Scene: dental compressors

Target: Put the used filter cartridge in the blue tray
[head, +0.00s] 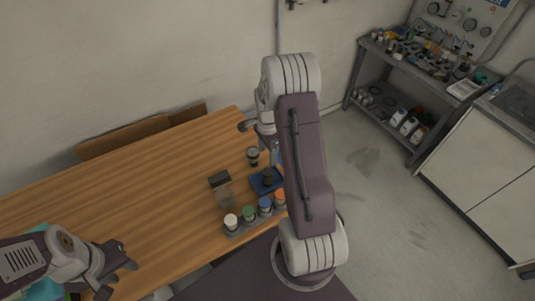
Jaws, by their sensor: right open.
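The blue tray (258,188) lies near the table's right end, partly hidden behind my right arm. A small dark cylinder (268,177) stands on it. Another dark cylinder with a pale band (252,157) stands on the bare wood just behind the tray. I cannot tell from this view which of the two is the used filter cartridge. My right gripper (259,141) is open above the table's right end, close to the banded cylinder; the arm hides part of it. My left gripper (118,279) is open and empty at the table's front left, far from both cylinders.
A rack (240,228) of jars with white, green, blue and orange caps stands in front of the tray. A dark-topped clear container (222,190) stands left of it. The table's middle (150,185) is clear. A cluttered steel bench (400,65) stands at the back right.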

